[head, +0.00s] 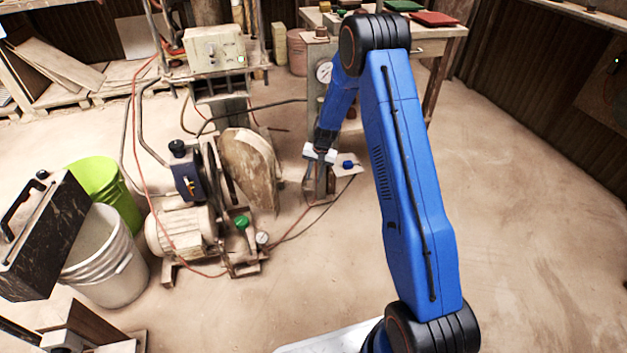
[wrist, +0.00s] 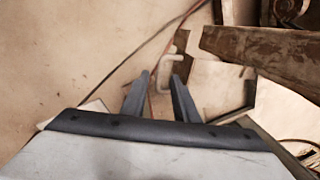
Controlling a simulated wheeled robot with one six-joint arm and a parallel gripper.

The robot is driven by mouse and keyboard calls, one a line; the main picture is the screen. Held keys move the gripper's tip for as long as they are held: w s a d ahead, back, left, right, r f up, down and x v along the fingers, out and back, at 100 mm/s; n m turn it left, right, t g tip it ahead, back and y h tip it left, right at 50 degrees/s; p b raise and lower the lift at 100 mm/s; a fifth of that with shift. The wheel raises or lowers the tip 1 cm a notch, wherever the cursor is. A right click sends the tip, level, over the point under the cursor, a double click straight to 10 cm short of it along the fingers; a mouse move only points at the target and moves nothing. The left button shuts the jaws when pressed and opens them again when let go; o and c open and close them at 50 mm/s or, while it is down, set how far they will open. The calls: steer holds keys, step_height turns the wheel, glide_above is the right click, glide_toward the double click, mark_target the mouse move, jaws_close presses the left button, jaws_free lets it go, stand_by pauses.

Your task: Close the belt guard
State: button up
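The belt guard (head: 250,168) is a worn beige, rounded cover beside the pulley wheel (head: 217,173) of the pump-like machine. It stands out to the right of the wheel, with a gap, and the wheel shows uncovered. A brown edge, apparently the guard (wrist: 262,47), is at upper right in the wrist view. A pale U-shaped handle (wrist: 167,57) lies just ahead of my fingertips; its attachment is unclear. My gripper (wrist: 160,77) is open, its two dark fingers apart with nothing clearly held. In the head view my gripper (head: 318,160) is right of the guard.
The motor (head: 180,232) stands left of the guard. A green bucket (head: 110,185) and a white bucket (head: 112,275) are farther left. Red and black hoses run over the floor by my gripper. The floor on the right is clear.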

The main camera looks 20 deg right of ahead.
steer(key=shift+w+a+f, duration=0.1)
steer(key=shift+a+f, duration=0.05)
steer(key=shift+f, duration=0.9)
jaws_close()
stand_by(0.7)
